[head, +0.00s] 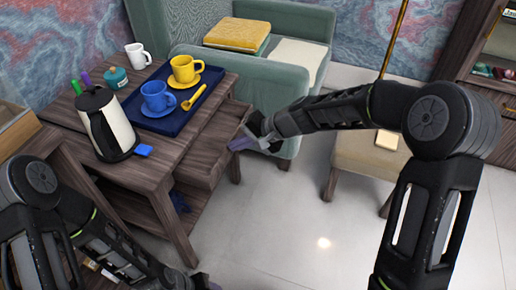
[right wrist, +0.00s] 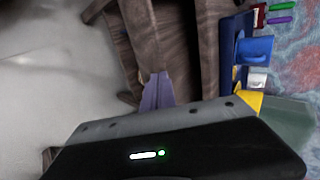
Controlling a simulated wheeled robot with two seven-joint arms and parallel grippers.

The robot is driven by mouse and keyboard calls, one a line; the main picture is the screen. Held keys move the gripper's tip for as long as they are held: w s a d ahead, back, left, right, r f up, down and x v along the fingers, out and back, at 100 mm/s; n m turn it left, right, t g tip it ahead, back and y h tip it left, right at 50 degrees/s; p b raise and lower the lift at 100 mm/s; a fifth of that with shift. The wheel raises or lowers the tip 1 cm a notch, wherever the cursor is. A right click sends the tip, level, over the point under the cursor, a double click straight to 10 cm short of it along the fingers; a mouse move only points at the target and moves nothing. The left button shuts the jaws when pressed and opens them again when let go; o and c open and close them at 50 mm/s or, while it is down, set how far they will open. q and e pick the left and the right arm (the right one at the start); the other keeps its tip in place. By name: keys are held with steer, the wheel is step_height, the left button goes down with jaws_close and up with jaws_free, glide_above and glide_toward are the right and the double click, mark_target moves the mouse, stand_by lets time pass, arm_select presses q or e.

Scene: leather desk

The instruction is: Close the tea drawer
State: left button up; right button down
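The tea drawer (head: 208,150) is a brown wooden drawer that stands pulled out from the right side of the wooden desk (head: 160,165). My right gripper (head: 241,143) is at the outer front edge of the drawer. In the right wrist view its purple fingertips (right wrist: 157,88) are together, close to the drawer's wood; I cannot tell whether they touch it. I see nothing held between them. My left gripper (head: 205,283) shows only partly at the bottom edge of the head view, low and away from the drawer.
On the desk are a blue tray (head: 172,110) with a yellow cup (head: 186,69), a blue cup (head: 157,97) and a yellow spoon, plus a kettle (head: 105,123) and a white mug (head: 137,55). A green armchair (head: 262,88) stands close behind the drawer.

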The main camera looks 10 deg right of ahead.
steer(key=p, duration=0.1)
glide_above(216, 154)
steer(key=shift+a, duration=0.1)
arm_select(q)
steer(key=shift+s+d+r, duration=0.1)
steer(key=shift+s+r, duration=0.05)
steer(key=shift+r, duration=0.25)
steer(key=shift+s+d+r, duration=0.1)
steer(key=shift+r, duration=0.3)
